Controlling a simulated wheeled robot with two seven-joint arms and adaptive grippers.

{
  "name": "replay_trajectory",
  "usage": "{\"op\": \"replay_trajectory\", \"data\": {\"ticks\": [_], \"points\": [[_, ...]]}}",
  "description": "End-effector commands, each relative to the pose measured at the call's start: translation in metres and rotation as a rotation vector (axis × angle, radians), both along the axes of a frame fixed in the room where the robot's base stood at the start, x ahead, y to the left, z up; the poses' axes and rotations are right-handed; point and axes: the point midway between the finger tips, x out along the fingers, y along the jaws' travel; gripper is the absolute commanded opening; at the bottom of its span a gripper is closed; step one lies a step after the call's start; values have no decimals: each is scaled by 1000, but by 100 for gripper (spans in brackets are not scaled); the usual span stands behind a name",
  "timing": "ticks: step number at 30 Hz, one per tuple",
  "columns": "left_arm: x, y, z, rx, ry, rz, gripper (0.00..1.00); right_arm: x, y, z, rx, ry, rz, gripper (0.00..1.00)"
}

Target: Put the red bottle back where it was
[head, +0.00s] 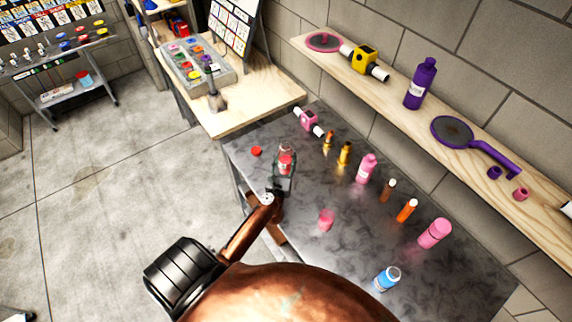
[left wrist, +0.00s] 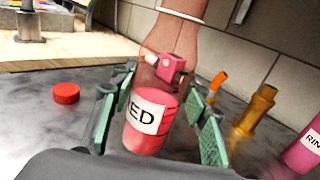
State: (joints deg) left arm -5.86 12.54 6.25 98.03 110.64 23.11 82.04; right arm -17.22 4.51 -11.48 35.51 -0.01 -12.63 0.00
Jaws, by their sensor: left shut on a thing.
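A red cap (head: 257,151) lies on the table, apart from the bottle, and also shows in the left wrist view (left wrist: 65,93). My right gripper is out of view.
A pink valve piece (head: 309,121), brass fittings (head: 345,153), a pink bottle (head: 366,168), an orange-and-white piece (head: 406,210), a pink cylinder (head: 434,233) and a blue bottle (head: 387,278) stand to the right. A translucent pink item (head: 326,219) is nearer. A wooden shelf (head: 395,98) runs along the wall.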

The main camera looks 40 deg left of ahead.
Motion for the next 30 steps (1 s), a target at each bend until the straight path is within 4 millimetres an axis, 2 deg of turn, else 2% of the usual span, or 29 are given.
{"op": "replay_trajectory", "data": {"ticks": [1,6,20,21,28,30], "points": [[5,2,-8,2,0,0,8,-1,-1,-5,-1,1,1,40],[4,1,-32,0,1,0,8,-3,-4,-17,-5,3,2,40],[4,1,-38,0,-1,0,8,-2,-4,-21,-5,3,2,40],[3,1,-38,0,1,0,43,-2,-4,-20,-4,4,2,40],[3,1,-38,1,0,0,59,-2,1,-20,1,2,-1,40],[3,1,-38,1,0,0,59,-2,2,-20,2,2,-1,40]]}}
